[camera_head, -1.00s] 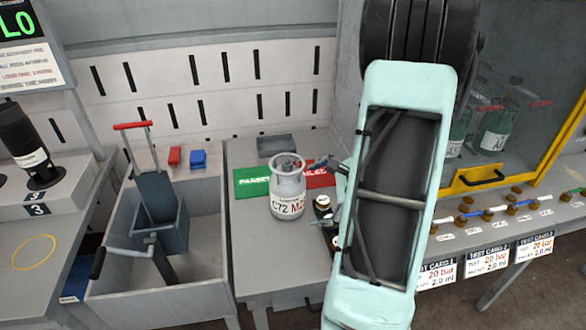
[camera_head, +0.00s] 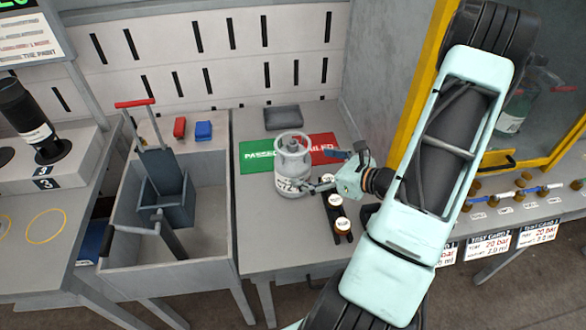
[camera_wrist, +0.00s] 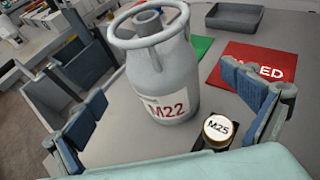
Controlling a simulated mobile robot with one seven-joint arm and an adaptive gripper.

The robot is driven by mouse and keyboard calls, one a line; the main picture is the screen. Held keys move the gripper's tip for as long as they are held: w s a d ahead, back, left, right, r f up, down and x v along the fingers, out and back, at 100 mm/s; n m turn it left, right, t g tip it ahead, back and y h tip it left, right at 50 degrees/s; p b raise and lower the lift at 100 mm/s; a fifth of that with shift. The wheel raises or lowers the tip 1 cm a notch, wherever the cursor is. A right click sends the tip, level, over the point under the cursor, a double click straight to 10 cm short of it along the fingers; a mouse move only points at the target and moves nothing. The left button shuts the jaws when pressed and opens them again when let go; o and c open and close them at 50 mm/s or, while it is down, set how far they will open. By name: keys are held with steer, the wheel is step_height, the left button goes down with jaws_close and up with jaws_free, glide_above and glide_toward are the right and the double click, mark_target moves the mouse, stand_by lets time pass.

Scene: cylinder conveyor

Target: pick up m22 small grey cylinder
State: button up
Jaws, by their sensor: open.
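The small grey cylinder (camera_head: 291,168) stands upright on the grey table, in front of the green and red pads. In the wrist view the cylinder (camera_wrist: 158,75) shows its ring collar on top and a white label reading M22. My gripper (camera_head: 322,184) reaches in from the right, close to the cylinder. In the wrist view my gripper (camera_wrist: 165,110) is open, one finger on each side of the picture. The cylinder stands between and beyond the fingers, nearer the left one. Whether a finger touches it I cannot tell.
A black holder with round caps (camera_head: 339,220) is beside the cylinder; one cap (camera_wrist: 219,128) reads M25. The green pad (camera_head: 256,156), red pad (camera_head: 325,147) and dark tray (camera_head: 283,117) lie behind. A grey bin (camera_head: 205,215) stands left. A yellow-framed cabinet (camera_head: 421,75) stands right.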

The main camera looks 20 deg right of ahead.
steer(key=x, duration=0.5)
steer(key=shift+d+p, duration=0.1)
steer(key=shift+p, duration=0.25)
steer(key=c, duration=2.2)
steer(key=shift+w+r, duration=0.1)
steer(key=shift+r, duration=0.05)
